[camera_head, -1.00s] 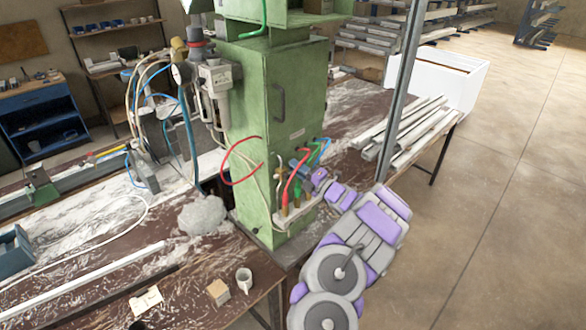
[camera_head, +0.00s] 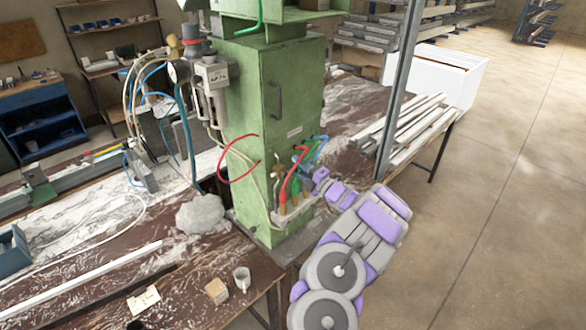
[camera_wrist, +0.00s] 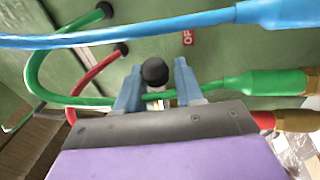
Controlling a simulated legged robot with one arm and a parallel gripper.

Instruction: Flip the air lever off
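The air lever shows in the wrist view as a black ball knob (camera_wrist: 155,73) on a pale stem, in front of the green cabinet face. A red label with white letters, seemingly OFF (camera_wrist: 187,38), is above and right of it. My gripper (camera_wrist: 157,82) is open, with one blue-grey finger on each side of the knob and gaps between. In the head view my gripper (camera_head: 312,173) is at the lower front of the green cabinet (camera_head: 290,110), among the hoses. The lever cannot be made out there, and the gripper hides part of the fittings.
Blue (camera_wrist: 120,40), green (camera_wrist: 190,94) and red (camera_wrist: 92,78) hoses run close around my gripper. A grey metal post (camera_head: 400,90) stands right of the cabinet. A mug (camera_head: 242,278) and a wooden block (camera_head: 216,291) lie on the bench. The floor at right is clear.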

